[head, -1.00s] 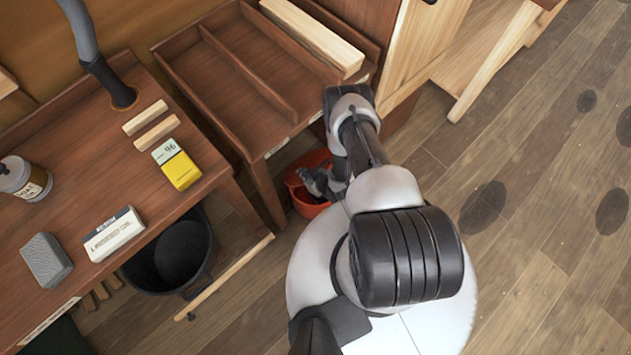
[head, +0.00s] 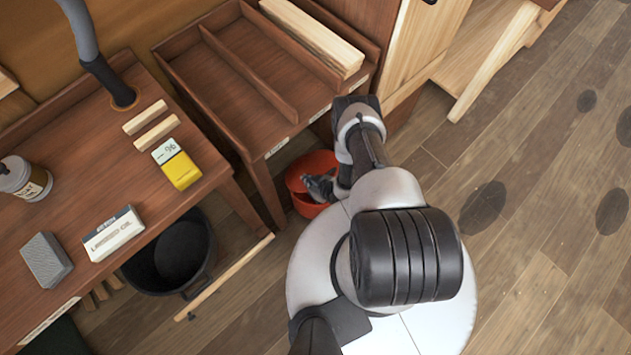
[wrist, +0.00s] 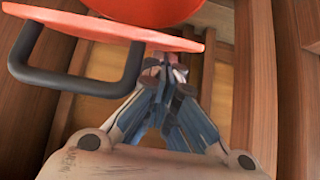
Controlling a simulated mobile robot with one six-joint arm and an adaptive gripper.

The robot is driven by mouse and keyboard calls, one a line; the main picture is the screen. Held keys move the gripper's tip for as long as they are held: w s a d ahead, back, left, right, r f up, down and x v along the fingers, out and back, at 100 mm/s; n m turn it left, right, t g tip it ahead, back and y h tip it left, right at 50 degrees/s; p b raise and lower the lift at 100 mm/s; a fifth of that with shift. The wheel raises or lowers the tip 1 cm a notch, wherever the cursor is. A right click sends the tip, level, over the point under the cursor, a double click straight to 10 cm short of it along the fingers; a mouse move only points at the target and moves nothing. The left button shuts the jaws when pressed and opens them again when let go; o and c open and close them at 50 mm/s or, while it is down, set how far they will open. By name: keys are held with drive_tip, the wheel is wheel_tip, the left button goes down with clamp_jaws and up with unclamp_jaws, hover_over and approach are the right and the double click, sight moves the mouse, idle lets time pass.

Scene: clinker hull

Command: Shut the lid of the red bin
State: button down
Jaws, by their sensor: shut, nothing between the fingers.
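The red bin (head: 308,207) stands on the floor under the front edge of the tray bench in the head view, partly hidden by my arm. A raised red part, seemingly its lid (head: 316,161), shows above the opening. In the wrist view, a flat red panel with a black handle (wrist: 128,72), apparently the lid (wrist: 110,27), lies across the upper left, with a rounded red surface (wrist: 150,8) behind it. My gripper (head: 318,185) is shut and empty at the bin; its fingertips (wrist: 166,68) are close to the panel's edge. I cannot tell whether they touch.
The wooden tray bench (head: 268,149) stands above and behind the bin. A black bucket (head: 205,262) and a wooden stick (head: 235,272) are at left under the workbench. Open plank floor (head: 540,240) lies to the right.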

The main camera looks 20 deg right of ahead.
drive_tip(key=shift+s+d+f, duration=0.2)
drive_tip(key=shift+s+f, duration=0.2)
drive_tip(key=shift+f, duration=0.2)
drive_tip(key=shift+s+d+f, duration=0.15)
drive_tip(key=shift+s+f, duration=0.25)
drive_tip(key=shift+f, duration=0.15)
drive_tip(key=p+v, duration=0.4)
drive_tip(key=v, duration=0.3)
drive_tip(key=shift+s+p, duration=0.35)
drive_tip(key=shift+s, duration=0.2)
drive_tip(key=shift+d, duration=0.15)
